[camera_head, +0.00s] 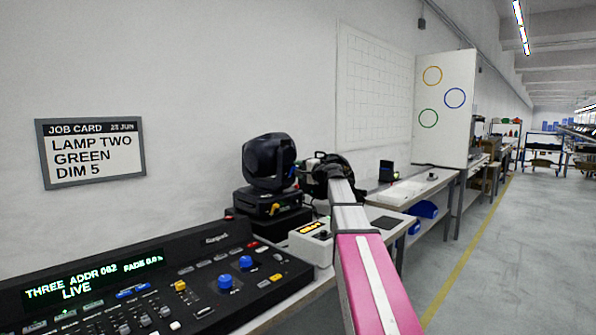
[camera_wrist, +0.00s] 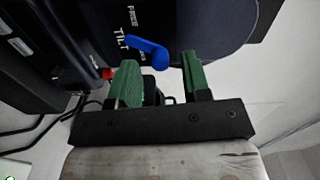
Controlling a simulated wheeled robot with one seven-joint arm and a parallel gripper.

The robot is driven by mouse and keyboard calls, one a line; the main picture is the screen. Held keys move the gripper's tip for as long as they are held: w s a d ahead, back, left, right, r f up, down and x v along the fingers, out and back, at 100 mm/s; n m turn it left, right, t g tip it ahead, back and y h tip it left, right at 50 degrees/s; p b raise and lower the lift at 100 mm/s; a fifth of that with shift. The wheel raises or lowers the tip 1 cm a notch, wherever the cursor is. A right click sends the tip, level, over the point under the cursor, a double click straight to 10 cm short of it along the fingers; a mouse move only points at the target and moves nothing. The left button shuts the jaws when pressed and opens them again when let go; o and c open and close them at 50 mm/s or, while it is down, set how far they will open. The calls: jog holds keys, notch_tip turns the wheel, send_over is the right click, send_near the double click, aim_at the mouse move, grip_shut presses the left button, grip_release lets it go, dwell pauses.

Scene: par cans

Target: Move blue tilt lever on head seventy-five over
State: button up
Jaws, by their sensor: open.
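The blue tilt lever (camera_wrist: 149,51) shows in the wrist view on the dark side of the lamp head, beside the printed words TILT and FREE. My gripper (camera_wrist: 160,75) has two green fingers, spread apart and empty. The lever lies just beyond the fingertips, roughly between them and nearer the left finger; I cannot tell whether it touches. In the head view the black moving head (camera_head: 269,162) stands on its base (camera_head: 266,200) on the bench. My arm reaches to its right side, and the arm hides the lever and fingers there. The number seventy-five is not readable.
A black lighting console (camera_head: 150,282) with blue knobs lies in front of the head. A small beige box (camera_head: 311,243) with a lit display stands beside it. A job card (camera_head: 91,152) hangs on the wall. A red part (camera_wrist: 107,73) sits near the left finger. The aisle at right is clear.

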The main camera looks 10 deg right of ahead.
jog(key=v, duration=0.9)
jog(key=shift+s+d, duration=0.2)
jog(key=shift+s, duration=0.05)
jog(key=shift+s, duration=0.1)
